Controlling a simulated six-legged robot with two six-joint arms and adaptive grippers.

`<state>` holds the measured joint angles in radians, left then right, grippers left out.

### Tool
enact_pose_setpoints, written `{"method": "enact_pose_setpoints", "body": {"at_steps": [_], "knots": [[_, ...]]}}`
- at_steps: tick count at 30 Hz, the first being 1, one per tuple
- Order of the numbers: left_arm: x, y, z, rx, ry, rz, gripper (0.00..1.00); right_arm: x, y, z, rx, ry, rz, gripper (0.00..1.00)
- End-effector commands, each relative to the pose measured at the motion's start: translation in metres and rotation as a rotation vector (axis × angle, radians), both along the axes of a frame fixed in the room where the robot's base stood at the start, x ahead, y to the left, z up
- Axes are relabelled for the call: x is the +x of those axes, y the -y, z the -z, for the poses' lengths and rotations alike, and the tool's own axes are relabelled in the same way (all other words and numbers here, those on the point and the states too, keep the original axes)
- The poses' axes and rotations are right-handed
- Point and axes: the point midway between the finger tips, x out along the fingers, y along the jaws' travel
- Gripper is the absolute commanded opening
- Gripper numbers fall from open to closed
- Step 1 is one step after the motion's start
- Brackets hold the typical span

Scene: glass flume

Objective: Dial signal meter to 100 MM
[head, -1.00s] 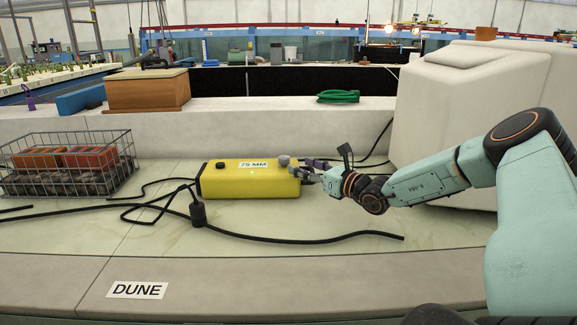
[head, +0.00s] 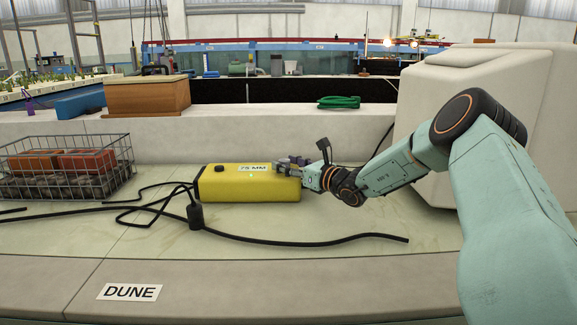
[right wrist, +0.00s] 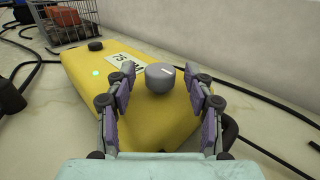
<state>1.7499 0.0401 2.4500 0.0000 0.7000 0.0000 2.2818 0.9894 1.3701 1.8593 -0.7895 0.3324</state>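The signal meter is a yellow box (head: 235,185) on the pale bench, with a label reading 75 MM (head: 253,168), a small black knob (head: 219,168) at its left and a lit green spot. It also shows in the right wrist view (right wrist: 95,75). There a grey dial knob (right wrist: 160,79) with a white mark stands on its top. My right gripper (head: 283,163) is over the meter's right end. In the right wrist view its two fingers (right wrist: 166,95) are open, one on each side of the grey knob, with gaps visible. My left gripper is not in view.
A wire basket of bricks (head: 122,176) stands at the left. Black cables (head: 300,241) run over the bench in front of the meter. A large pale block (head: 455,90) rises at the right.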

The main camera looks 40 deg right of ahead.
Motion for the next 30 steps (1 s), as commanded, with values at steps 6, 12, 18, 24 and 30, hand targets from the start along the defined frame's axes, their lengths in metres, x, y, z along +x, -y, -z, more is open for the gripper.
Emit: {"method": "enact_pose_setpoints", "body": {"at_steps": [6,12,18,24,30], "knots": [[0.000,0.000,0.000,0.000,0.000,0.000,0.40,0.000,0.000,0.000,0.000,0.000,0.000,0.34],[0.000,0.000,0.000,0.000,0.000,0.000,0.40,0.000,0.000,0.000,0.000,0.000,0.000,0.17],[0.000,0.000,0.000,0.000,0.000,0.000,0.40,0.000,0.000,0.000,0.000,0.000,0.000,0.00],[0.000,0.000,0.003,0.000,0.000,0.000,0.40,0.000,0.000,-0.001,0.001,0.006,0.020,0.00],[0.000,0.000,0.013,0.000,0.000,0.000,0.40,0.001,-0.001,-0.002,0.003,0.012,0.101,0.00]]}}
